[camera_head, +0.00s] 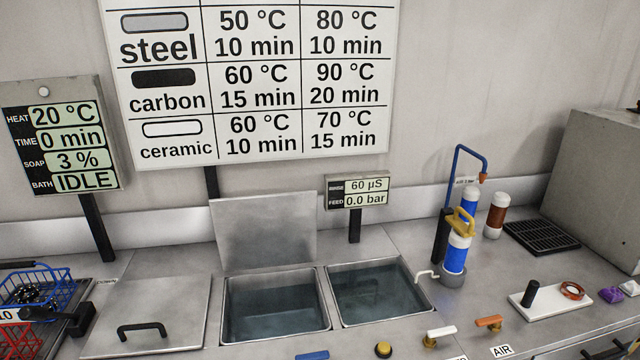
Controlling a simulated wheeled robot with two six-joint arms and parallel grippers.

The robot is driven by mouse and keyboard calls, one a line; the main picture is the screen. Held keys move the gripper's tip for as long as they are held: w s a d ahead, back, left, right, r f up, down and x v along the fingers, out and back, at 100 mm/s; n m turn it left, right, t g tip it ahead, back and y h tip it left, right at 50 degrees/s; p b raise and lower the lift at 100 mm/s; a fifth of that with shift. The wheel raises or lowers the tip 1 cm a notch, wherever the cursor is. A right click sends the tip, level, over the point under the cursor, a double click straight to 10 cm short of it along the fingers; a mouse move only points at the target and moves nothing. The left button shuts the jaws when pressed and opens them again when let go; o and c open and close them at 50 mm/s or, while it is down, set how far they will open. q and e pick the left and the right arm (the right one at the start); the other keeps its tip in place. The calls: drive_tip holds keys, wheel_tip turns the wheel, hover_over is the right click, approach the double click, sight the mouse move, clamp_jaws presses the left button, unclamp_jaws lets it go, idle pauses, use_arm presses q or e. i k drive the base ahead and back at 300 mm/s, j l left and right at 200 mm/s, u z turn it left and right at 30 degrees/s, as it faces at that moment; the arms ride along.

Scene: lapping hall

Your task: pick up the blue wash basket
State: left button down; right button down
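The blue wash basket (40,285) is a wire basket at the left edge of the camera_head view, partly cut off by the frame. It holds dark round parts that I cannot make out clearly. A black bar (16,265) shows at its back edge.
A red wire basket (22,340) sits just in front of the blue one. To the right are a closed lid with a black handle (142,329) and two water-filled tanks (272,306) (378,291). A pump-like blue and white cylinder (457,255) stands right of them.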

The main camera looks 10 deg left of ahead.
sight(9, 315)
drive_tip(key=u, duration=1.95)
